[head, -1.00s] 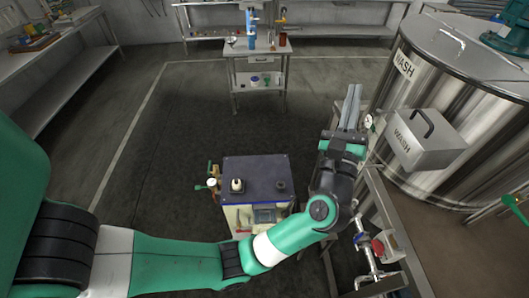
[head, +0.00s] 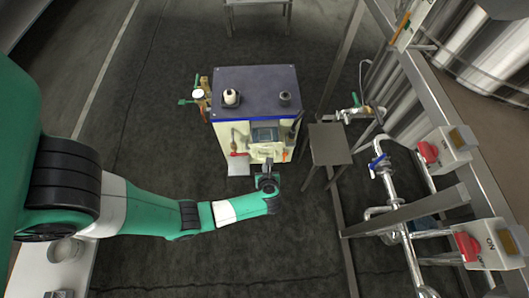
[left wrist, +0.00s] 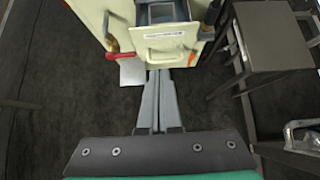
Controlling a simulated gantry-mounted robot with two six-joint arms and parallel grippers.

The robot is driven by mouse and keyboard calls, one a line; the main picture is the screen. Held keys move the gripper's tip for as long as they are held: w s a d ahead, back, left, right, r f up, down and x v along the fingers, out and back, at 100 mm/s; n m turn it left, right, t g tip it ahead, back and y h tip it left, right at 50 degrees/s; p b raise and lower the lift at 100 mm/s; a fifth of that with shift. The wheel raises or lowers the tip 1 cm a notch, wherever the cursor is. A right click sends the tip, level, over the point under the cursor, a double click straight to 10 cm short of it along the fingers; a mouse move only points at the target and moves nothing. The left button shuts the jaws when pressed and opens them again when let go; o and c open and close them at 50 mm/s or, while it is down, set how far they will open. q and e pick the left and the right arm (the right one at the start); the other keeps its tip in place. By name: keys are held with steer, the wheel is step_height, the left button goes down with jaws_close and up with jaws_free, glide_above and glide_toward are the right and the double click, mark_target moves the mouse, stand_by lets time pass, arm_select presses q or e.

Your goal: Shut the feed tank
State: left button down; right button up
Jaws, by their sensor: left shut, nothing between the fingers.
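No tank marked as the feed tank shows now. A steel tank (head: 480,50) shows only in part at the upper right of the head view, with no readable label. My left gripper (head: 268,163) points at the front of a cream cabinet with a dark blue top. In the left wrist view my left gripper's grey fingers (left wrist: 160,76) are together and empty, just before the cabinet's drawer front with a pull handle (left wrist: 163,60). I cannot tell whether they touch it. My right gripper is out of view.
The cream cabinet (head: 258,92) stands mid-floor. A grey stool (head: 329,145) is right of it. Further right are a steel frame, pipes, a blue-handled valve (head: 378,161) and switch boxes with red knobs (head: 428,152) (head: 467,246). Floor left of the cabinet is clear.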

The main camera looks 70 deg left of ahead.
mark_target(264, 146)
arm_select(q)
steer(key=b+x, duration=0.2)
steer(key=x, duration=0.2)
steer(key=r+b+x, duration=0.1)
steer(key=b+x, duration=0.1)
steer(key=x, duration=0.2)
steer(key=a+b+x, duration=0.1)
steer(key=b+x, duration=0.2)
steer(key=x, duration=0.1)
steer(key=shift+w+a+r, duration=0.1)
steer(key=shift+w+a, duration=0.05)
steer(key=shift+w, duration=0.05)
steer(key=shift+w+a+r, duration=0.15)
steer(key=shift+w+a, duration=0.05)
steer(key=shift+a, duration=0.35)
